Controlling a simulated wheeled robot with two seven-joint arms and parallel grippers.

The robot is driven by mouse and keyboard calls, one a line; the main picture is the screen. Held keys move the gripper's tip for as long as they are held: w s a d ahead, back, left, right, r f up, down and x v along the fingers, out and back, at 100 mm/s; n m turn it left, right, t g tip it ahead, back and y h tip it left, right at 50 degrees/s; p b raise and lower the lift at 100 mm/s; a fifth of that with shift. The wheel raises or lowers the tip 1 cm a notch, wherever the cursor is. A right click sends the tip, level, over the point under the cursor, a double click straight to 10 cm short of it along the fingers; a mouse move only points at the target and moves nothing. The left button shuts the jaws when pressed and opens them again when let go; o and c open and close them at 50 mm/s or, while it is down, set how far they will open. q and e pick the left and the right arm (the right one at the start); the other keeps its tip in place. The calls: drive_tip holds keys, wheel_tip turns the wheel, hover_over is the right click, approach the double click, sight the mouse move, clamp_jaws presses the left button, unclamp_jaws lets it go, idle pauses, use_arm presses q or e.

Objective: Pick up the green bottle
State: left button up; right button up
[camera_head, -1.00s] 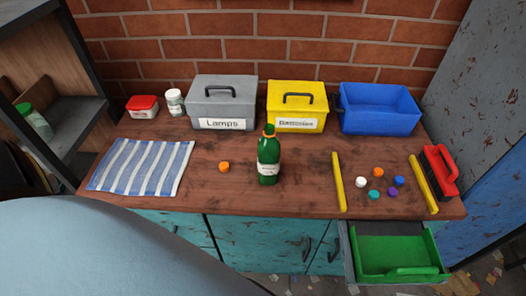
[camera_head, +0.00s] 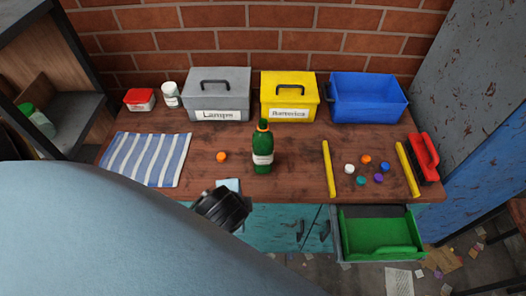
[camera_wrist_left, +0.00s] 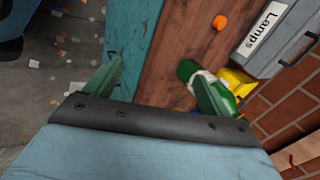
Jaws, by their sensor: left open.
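The green bottle (camera_head: 263,150) stands upright on the wooden worktop, near its front edge, with a whitish label and an orange band at the neck. My left gripper (camera_head: 222,207) is in front of and left of the bottle, over the worktop's front edge; its fingers are hard to make out there. In the left wrist view the gripper (camera_wrist_left: 160,82) is open and empty, its two fingers wide apart. The bottle (camera_wrist_left: 188,70) shows there beyond the right finger, which partly covers it. My right gripper is in neither view.
Behind are a grey Lamps box (camera_head: 225,90), a yellow box (camera_head: 289,88) and a blue bin (camera_head: 368,98). A green drawer (camera_head: 380,232) stands open below.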

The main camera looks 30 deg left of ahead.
use_arm(q)
drive_tip(key=w+r+m+t+y, duration=0.25)
drive_tip(key=w+m, duration=0.25)
drive_tip(key=m, duration=0.4)
drive_tip(key=m+t+y, duration=0.2)
drive_tip(key=m+t, duration=0.2)
drive_tip(key=m, duration=0.5)
approach(263, 142)
drive_tip(key=f, duration=0.2)
drive_tip(key=shift+m+g, duration=0.25)
drive_tip(key=shift+m, duration=0.05)
drive_tip(key=b+x, duration=0.1)
drive_tip(key=x, duration=1.1)
drive_tip(key=shift+w+a, duration=0.15)
drive_tip(key=shift+w, duration=0.25)
drive_tip(key=c, duration=1.5)
